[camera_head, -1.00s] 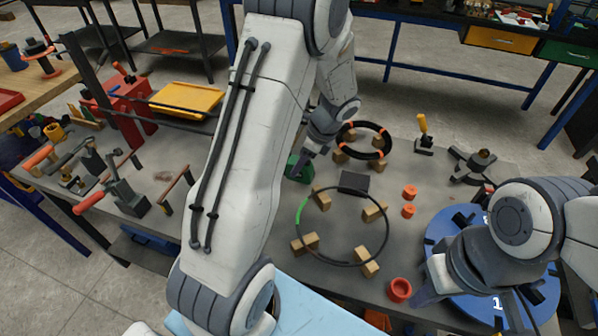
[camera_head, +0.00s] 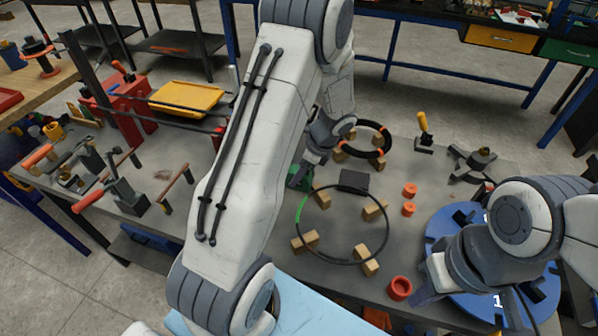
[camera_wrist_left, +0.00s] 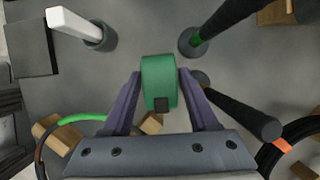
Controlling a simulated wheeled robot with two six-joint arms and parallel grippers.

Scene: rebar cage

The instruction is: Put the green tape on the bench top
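The green tape (camera_wrist_left: 160,80) is a thick roll with a dark square patch, seen between the two fingertips of my left gripper (camera_wrist_left: 160,72) in the left wrist view. The fingertips lie against its two sides. In the head view the tape (camera_head: 299,177) is low over the bench top (camera_head: 265,245), partly hidden by my left arm and gripper (camera_head: 308,168). I cannot tell whether it touches the bench. My right gripper (camera_head: 425,288) is at the right, by the blue turntable; its fingers are not clear.
A dark ring with a green section (camera_head: 301,212) rests on wooden blocks close to the tape. A dark block (camera_head: 353,180), orange rings (camera_head: 409,191) and a blue turntable (camera_head: 535,305) stand to the right. Black posts (camera_wrist_left: 240,105) are close by in the wrist view.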

